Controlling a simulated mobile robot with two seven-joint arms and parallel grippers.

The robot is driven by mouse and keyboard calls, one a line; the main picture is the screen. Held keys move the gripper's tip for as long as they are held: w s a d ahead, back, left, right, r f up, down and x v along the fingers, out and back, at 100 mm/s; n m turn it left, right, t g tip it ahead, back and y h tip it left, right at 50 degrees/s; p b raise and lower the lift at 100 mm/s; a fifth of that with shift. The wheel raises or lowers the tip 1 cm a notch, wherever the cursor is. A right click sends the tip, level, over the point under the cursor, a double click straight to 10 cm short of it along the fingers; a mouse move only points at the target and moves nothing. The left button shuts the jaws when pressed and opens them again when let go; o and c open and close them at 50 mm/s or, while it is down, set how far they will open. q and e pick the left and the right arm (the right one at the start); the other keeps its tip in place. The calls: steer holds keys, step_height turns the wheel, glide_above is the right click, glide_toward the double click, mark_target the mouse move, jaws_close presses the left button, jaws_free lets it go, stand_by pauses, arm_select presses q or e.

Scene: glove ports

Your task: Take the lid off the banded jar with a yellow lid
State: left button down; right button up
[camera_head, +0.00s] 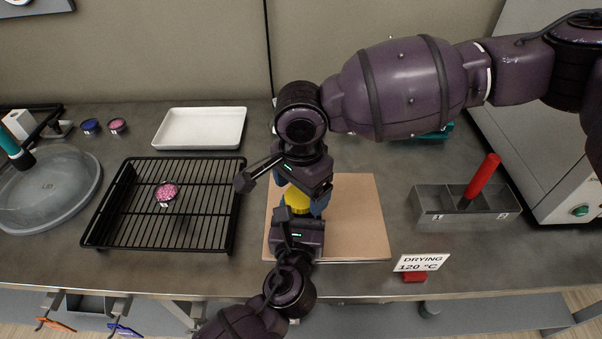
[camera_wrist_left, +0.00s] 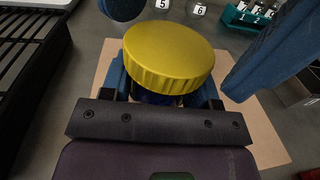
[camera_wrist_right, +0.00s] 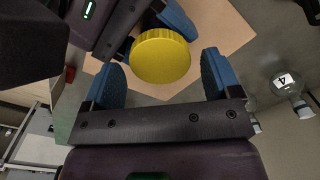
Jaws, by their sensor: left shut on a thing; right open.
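The ribbed yellow lid (camera_head: 297,199) sits on the jar, and it also shows in the left wrist view (camera_wrist_left: 168,56) and the right wrist view (camera_wrist_right: 160,56). Only a dark blue strip of the jar (camera_wrist_left: 155,97) shows beneath the lid; any band is hidden. My left gripper (camera_wrist_left: 162,90) is shut on the jar below the lid. My right gripper (camera_wrist_right: 160,68) is open above the lid. Its blue fingers stand apart on either side of the lid in the right wrist view, with gaps.
The jar is over a tan board (camera_head: 355,220). A black wire rack (camera_head: 122,225) with a pink dish (camera_head: 166,193) stands left, a white tray (camera_head: 200,128) behind it. A grey metal holder (camera_head: 440,213) with a red-handled tool (camera_head: 482,178) and a DRYING sign (camera_head: 421,262) stand right.

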steer(key=shift+f, duration=0.45)
